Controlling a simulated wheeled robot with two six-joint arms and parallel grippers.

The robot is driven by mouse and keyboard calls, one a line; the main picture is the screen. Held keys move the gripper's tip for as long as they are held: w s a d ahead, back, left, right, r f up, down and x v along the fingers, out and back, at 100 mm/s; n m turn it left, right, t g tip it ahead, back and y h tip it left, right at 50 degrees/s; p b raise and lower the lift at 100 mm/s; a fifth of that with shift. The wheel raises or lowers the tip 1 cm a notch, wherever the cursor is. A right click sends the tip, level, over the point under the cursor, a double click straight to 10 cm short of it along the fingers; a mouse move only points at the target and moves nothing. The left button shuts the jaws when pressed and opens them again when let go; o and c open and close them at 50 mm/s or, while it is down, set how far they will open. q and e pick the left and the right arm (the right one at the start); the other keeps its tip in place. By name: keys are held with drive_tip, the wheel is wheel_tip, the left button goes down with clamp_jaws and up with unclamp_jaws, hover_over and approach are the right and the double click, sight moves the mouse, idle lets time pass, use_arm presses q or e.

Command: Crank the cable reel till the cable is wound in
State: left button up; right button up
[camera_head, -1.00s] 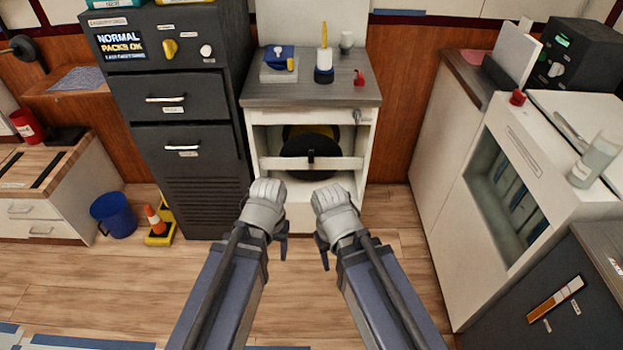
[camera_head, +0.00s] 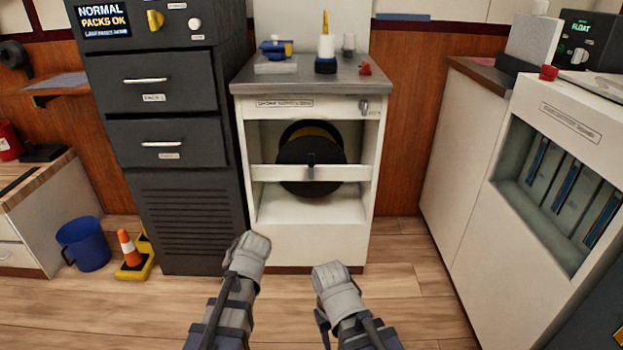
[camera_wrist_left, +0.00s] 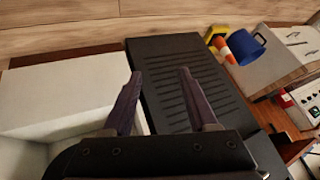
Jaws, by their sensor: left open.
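The cable reel (camera_head: 296,178) is a dark round drum with a yellow part behind it, inside the open bay of a white cabinet (camera_head: 312,232). My left gripper (camera_wrist_left: 160,95) is open and empty in the left wrist view, above the vented dark cabinet front. In the head view both arms end low in front of the white cabinet, apart from the reel. My right gripper (camera_head: 325,330) shows only partly, its fingers mostly hidden.
A dark drawer cabinet (camera_head: 180,215) stands close on the left. A blue bucket (camera_head: 83,245) and an orange cone (camera_head: 129,249) sit on the floor beside it. A white cabinet with slots (camera_head: 470,165) stands on the right. Floor before the reel cabinet is clear.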

use_arm(q)
drive_tip(key=w+d+r+t+y, duration=0.1)
drive_tip(key=w+d+r+t, duration=0.1)
drive_tip(key=w+r+t, duration=0.45)
drive_tip(key=m+t+h, duration=0.6)
approach(312, 165)
drive_tip(key=w, duration=0.4)
drive_tip(key=shift+g, duration=0.25)
drive_tip(key=shift+w+r, duration=0.15)
drive_tip(key=shift+w, duration=1.8)
drive_tip(key=shift+w+r, duration=0.1)
drive_tip(key=shift+w, duration=1.85)
drive_tip(key=shift+c, duration=0.3)
clamp_jaws()
